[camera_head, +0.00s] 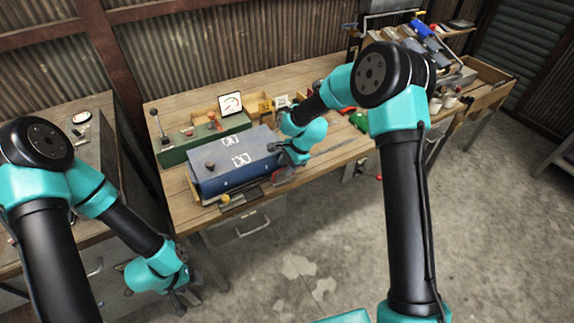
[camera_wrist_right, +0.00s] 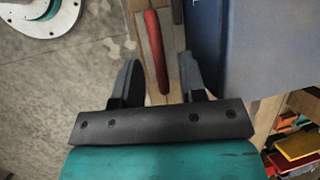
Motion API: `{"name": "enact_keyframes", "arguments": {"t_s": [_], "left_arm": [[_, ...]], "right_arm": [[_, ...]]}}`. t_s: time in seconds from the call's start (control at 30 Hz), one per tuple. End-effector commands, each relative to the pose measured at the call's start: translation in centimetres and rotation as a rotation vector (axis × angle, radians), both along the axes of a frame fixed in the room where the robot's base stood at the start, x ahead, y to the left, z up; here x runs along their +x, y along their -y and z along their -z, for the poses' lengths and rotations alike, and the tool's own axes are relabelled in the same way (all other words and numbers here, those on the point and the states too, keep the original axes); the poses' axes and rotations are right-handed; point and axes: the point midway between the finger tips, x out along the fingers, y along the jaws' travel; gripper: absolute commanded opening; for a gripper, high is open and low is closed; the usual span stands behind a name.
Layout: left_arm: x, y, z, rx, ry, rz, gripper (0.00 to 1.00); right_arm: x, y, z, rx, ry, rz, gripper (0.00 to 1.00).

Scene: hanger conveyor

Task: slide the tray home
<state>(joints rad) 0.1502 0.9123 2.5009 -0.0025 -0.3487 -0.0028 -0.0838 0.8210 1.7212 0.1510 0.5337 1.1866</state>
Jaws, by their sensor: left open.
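A blue box (camera_head: 238,163) with white labels and a dark knob on top lies on the wooden bench; no separate tray can be made out for certain. My right gripper (camera_head: 287,172) is at the box's right end. In the right wrist view my right gripper (camera_wrist_right: 157,88) is open, with a red bar (camera_wrist_right: 157,52) showing between its fingers, not clamped; the blue box (camera_wrist_right: 250,45) is just to the right. I cannot tell whether the fingers touch anything. My left gripper (camera_head: 185,298) is open and empty, low in front of the bench, away from the box.
A green lever panel (camera_head: 172,152) and a white dial (camera_head: 231,104) stand behind the box. A bench drawer (camera_head: 245,226) is below it. Blue and grey items on a rack (camera_head: 425,35) stand at the back right. The concrete floor (camera_head: 490,235) at right is clear.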

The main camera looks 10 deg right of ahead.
Motion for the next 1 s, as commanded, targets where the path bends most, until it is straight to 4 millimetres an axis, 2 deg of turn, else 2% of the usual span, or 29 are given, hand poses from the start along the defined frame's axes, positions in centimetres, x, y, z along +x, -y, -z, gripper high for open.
{"name": "enact_keyframes", "arguments": {"t_s": [0.07, 0.43, 1.0], "left_arm": [[0.0, 0.0, 0.0, 0.0, 0.0, 0.0, 0.58], [0.0, 0.0, 0.0, 0.0, 0.0, 0.0, 0.58], [0.0, 0.0, 0.0, 0.0, 0.0, 0.0, 0.58]], "right_arm": [[0.0, 0.01, -0.02, 0.0, 0.0, 0.0, 0.35], [0.0, 0.02, -0.04, 0.0, 0.0, 0.0, 0.0], [0.15, 0.53, -0.04, 0.0, 0.0, 0.001, 0.0]]}}
